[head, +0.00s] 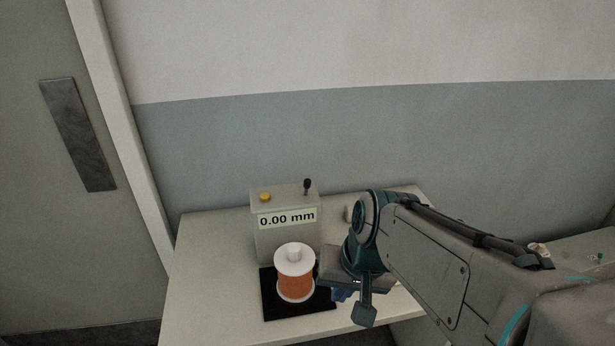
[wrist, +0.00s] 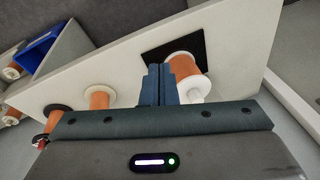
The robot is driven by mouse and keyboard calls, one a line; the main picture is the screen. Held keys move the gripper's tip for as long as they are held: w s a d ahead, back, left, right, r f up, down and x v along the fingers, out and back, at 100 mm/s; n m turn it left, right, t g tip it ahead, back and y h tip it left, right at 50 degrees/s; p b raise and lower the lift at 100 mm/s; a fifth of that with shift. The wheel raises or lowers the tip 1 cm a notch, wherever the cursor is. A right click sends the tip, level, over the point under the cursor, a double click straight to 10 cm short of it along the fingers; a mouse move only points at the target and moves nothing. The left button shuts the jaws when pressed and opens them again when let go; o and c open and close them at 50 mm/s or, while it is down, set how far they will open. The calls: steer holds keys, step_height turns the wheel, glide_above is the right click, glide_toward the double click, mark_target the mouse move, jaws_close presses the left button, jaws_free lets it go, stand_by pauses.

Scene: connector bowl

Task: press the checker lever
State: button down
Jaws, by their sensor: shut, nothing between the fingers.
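The checker (head: 285,240) is a grey box at the back of the table, and its display reads 0.00 mm. Its lever (head: 307,187), a short dark stick with a round knob, stands up from the top right. A yellow button (head: 265,197) is on the top left. A white spool with orange winding (head: 295,279) stands on a black pad (head: 268,308) in front of the checker. My gripper (head: 341,294) is to the right of the spool, lower than the lever and apart from it. In the wrist view my gripper's fingers (wrist: 160,85) are together and empty, beside the spool (wrist: 187,68).
The wrist view shows more orange spools (wrist: 98,97) to the left and a blue bin (wrist: 40,46). A wall is behind the table (head: 210,235), and a door (head: 75,200) is to the left. My arm hides the table's right part.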

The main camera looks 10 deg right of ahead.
steer(key=w+d+r+m+t+y, duration=0.1)
steer(key=w+d+m+t+y, duration=0.1)
steer(key=w+d+m+t, duration=0.2)
steer(key=w+d+r+m+t+y, duration=0.2)
steer(key=w+d+m+t, duration=0.2)
steer(key=w+m, duration=0.7)
steer(key=m+t, duration=0.1)
steer(key=m, duration=0.9)
steer(key=shift+w+d+r+t, duration=0.25)
steer(key=shift+d+t, duration=0.05)
steer(key=shift+d, duration=0.05)
glide_toward(307, 188)
step_height(307, 188, down, 4)
steer(key=w, duration=0.2)
steer(key=shift+w+a+r+p, duration=0.15)
steer(key=shift+w+a+r, duration=0.1)
steer(key=shift+w, duration=0.3)
steer(key=shift+w+a+r+p, duration=0.15)
steer(key=shift+w+a+r, duration=0.1)
steer(key=shift+w, duration=0.25)
steer(key=shift+w+a+r+p, duration=0.15)
steer(key=shift+w+a+r, duration=0.1)
steer(key=shift+w, duration=0.3)
steer(key=shift+r, duration=0.1)
